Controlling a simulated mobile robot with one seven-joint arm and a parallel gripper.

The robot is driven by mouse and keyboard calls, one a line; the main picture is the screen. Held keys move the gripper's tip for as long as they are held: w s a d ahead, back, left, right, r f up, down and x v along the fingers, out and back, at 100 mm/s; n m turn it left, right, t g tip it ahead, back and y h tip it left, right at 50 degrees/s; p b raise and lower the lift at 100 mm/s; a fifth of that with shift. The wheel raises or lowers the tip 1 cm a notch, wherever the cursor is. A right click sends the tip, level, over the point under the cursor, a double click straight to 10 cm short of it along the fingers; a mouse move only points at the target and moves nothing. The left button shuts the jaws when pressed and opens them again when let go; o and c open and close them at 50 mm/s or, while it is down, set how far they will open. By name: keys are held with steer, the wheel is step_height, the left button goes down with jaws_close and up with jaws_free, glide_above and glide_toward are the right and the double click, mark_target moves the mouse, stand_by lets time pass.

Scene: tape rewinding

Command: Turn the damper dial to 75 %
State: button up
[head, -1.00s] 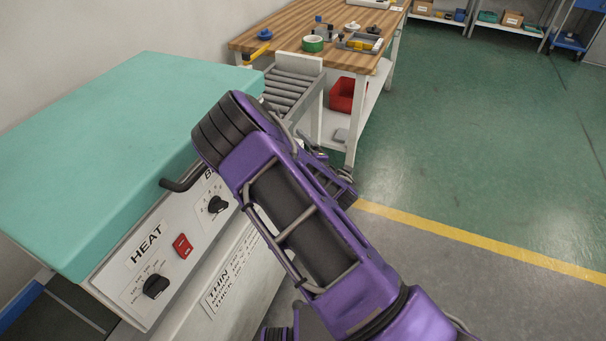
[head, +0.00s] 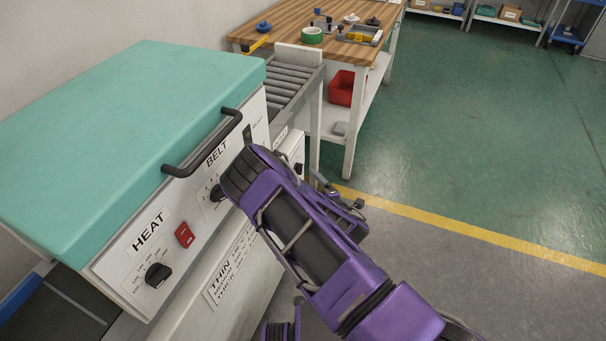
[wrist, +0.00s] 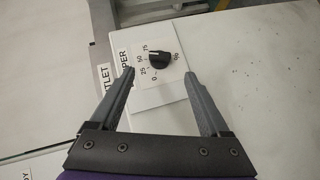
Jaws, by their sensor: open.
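The damper dial (wrist: 159,60) is a small black knob on a white plate in the wrist view. Marks 0, 25, 50 and 75 and a % sign run around it. Its label is partly hidden by the left finger; "TLET" and "PER" show. I cannot tell which mark the knob points to. My gripper (wrist: 160,73) is open and empty, its fingertips left and right of the dial, apart from the knob. How far above the plate they are is unclear. In the head view, my arm hides the gripper's jaws.
A machine with a teal lid (head: 130,125) and black handle (head: 205,150) stands at left. Its front carries the HEAT knob (head: 157,275), a red switch (head: 184,235) and the BELT knob (head: 217,193). Behind are rollers (head: 288,80) and a wooden bench (head: 330,25). Floor at right is clear.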

mark_target(299, 169)
steer(key=b+x, duration=0.1)
steer(key=x, duration=0.7)
steer(key=shift+w, duration=0.1)
steer(key=shift+c, duration=0.2)
jaws_close()
